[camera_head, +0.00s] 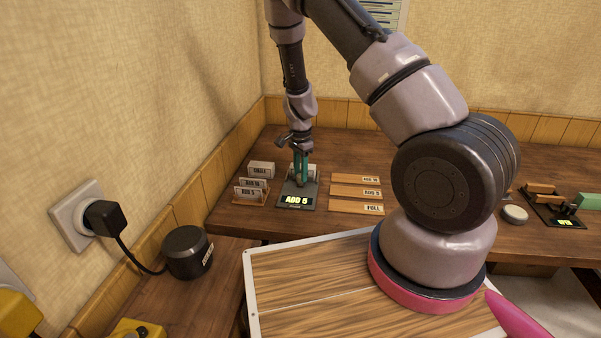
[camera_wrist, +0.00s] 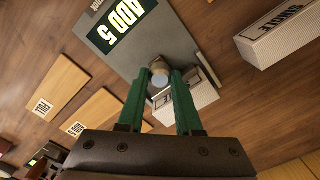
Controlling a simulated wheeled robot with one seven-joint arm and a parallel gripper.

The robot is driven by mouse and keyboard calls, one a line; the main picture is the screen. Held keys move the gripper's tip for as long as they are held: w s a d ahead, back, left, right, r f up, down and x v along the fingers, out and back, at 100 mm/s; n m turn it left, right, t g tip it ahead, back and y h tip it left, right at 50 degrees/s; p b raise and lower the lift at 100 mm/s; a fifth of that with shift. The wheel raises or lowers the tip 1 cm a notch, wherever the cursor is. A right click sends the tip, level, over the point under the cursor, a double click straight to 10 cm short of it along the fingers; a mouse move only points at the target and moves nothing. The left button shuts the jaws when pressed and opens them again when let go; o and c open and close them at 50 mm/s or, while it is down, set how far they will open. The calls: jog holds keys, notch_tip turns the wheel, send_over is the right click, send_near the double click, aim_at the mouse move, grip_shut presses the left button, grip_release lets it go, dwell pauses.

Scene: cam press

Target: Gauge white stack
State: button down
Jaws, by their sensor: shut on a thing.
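The grey gauge (camera_head: 283,198) stands on the table left of centre, its lit display (camera_head: 297,200) reading "ADD 5". In the wrist view, the gauge (camera_wrist: 168,37) lies under and beyond my fingers. A white stack (camera_wrist: 203,95) sits on it, partly hidden by my right finger. It also shows behind my fingers in the head view (camera_head: 313,171). My gripper (camera_wrist: 160,75) has its green fingers closed around a small round metal knob (camera_wrist: 160,64) at the gauge. Whether the knob is pressed down cannot be told.
White labelled blocks stand left of the gauge, one marked "SINGLE" (camera_head: 261,169). Several wooden plates (camera_head: 355,191) with labels lie to its right. A black press-like device (camera_head: 555,211) and a pale round disc (camera_head: 515,214) are far right. A dark canister (camera_head: 187,252) stands front left.

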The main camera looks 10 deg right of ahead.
dwell(0.4)
jog(key=shift+s+a, duration=0.25)
jog(key=shift+s, duration=0.4)
jog(key=shift+s+a, duration=0.25)
jog(key=shift+s, duration=0.35)
jog(key=c, duration=0.6)
grip_release()
notch_tip(320, 180, up, 11)
jog(key=shift+f, duration=0.1)
